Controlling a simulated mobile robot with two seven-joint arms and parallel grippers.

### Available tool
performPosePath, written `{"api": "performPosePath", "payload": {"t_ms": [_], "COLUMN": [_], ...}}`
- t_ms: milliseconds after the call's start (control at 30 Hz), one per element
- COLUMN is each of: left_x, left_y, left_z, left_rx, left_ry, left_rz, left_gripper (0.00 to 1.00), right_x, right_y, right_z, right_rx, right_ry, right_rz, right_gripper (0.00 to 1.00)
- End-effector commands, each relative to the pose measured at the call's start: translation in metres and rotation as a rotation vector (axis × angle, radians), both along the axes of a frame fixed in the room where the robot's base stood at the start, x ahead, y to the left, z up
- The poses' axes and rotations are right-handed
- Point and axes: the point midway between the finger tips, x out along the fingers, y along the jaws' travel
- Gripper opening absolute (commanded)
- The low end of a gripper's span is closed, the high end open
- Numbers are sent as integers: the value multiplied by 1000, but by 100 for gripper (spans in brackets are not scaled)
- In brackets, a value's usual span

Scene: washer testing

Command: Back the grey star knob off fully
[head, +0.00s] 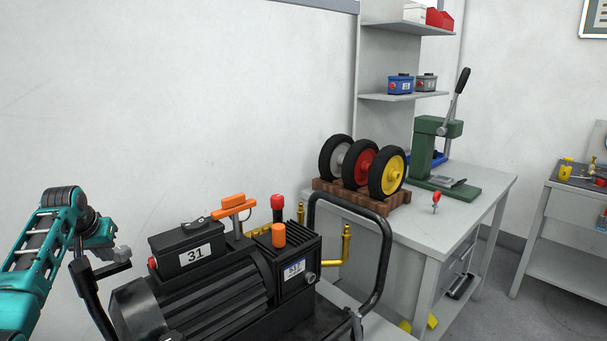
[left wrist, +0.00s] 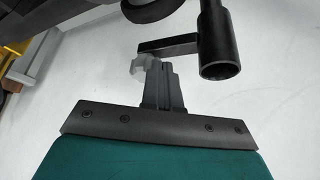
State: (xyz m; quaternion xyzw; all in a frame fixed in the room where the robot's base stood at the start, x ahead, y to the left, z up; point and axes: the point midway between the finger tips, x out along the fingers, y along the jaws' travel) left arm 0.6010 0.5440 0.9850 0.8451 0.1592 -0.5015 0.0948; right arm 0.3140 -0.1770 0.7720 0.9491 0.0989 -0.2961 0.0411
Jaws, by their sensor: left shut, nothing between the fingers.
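The grey star knob (left wrist: 145,63) is pale, lobed and partly hidden in the left wrist view, right at my fingertips. It sits below a flat black arm (left wrist: 168,45) that joins a black open-ended tube (left wrist: 220,45). My left gripper (left wrist: 156,68) is shut with nothing between its fingers; its tips overlap the knob in the picture, and I cannot tell whether they touch it. My right gripper is out of view.
A black box marked 31 (head: 187,249), an orange handle (head: 234,204) and brass pipes (head: 347,245) crowd the pump unit's top. A black hoop bar (head: 388,250) rises at its right. The workbench (head: 440,220) behind carries wheels (head: 388,174) and a green press (head: 430,155).

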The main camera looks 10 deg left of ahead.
Motion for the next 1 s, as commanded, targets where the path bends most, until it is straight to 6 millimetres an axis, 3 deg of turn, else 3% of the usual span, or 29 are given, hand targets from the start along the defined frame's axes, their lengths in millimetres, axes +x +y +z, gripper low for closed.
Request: {"api": "performPosePath", "payload": {"t_ms": [200, 1000], "left_x": [0, 3], "left_y": [0, 0], "left_z": [-10, -10], "left_rx": [0, 1], "left_ry": [0, -2], "left_rz": [0, 0], "left_gripper": [0, 0], "right_x": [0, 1], "right_y": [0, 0], "right_z": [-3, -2], "right_rx": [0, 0], "right_ry": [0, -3], "right_rz": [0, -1], "right_gripper": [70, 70]}}
